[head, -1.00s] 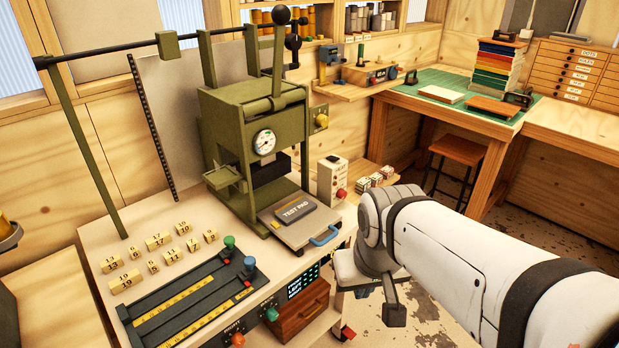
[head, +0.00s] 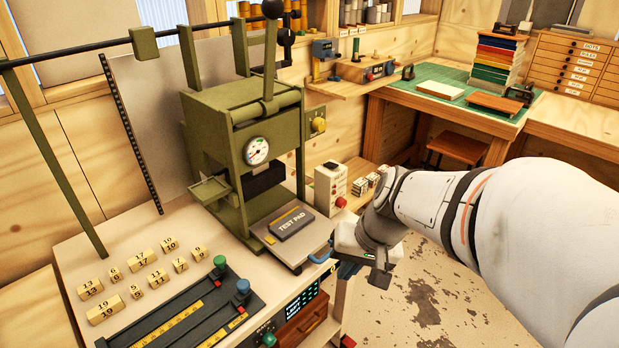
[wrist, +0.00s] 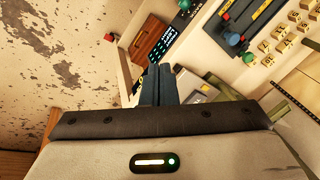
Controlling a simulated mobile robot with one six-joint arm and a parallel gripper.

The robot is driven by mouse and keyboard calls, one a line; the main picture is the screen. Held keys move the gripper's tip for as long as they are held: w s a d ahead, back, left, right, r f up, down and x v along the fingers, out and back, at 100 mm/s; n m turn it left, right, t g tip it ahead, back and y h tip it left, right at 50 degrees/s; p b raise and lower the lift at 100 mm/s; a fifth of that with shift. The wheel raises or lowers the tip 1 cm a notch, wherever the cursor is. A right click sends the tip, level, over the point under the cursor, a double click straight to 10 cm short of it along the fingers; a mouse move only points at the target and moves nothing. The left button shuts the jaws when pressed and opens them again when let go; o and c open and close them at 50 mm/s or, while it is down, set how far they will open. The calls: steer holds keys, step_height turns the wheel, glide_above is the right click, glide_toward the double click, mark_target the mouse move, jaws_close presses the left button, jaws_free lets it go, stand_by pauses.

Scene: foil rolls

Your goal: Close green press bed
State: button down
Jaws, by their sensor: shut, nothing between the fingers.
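The green press (head: 245,140) stands on the bench. Its grey bed (head: 291,252) sticks out at the front, with a dark test pad (head: 292,222) lying on it. A blue handle (head: 321,256) is on the bed's front edge. My gripper (head: 345,268) is shut and empty, just in front and to the right of the handle. In the head view its fingertips are partly hidden by my wrist, and I cannot tell whether they touch the handle. The wrist view shows the shut fingers (wrist: 158,84); the handle is not clearly seen there.
A pale box with a red knob (head: 331,188) stands right of the bed. Numbered wooden blocks (head: 144,258) and a dark slider panel (head: 185,318) lie on the bench to the left. Below is a wooden drawer (head: 300,325). Open floor (head: 425,290) lies to the right.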

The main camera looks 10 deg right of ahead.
steer(key=w+d+f+m+t+y+b, duration=0.1)
steer(key=w+d+f+m+t, duration=0.25)
steer(key=w+d, duration=0.3)
steer(key=w+d+f+m+t+y, duration=0.2)
steer(key=w+d+f+m, duration=0.3)
steer(key=w+d, duration=0.15)
steer(key=shift+w+a+r+p+x, duration=0.25)
steer(key=shift+r+x, duration=0.1)
steer(key=shift+x, duration=1.85)
steer(key=shift+w+a+r+p+x, duration=0.15)
steer(key=shift+w+r+p+x, duration=0.15)
steer(key=shift+x, duration=1.9)
steer(key=shift+w+a+r+p+x, duration=0.15)
steer(key=shift+r+x, duration=0.25)
steer(key=shift+x, duration=1.8)
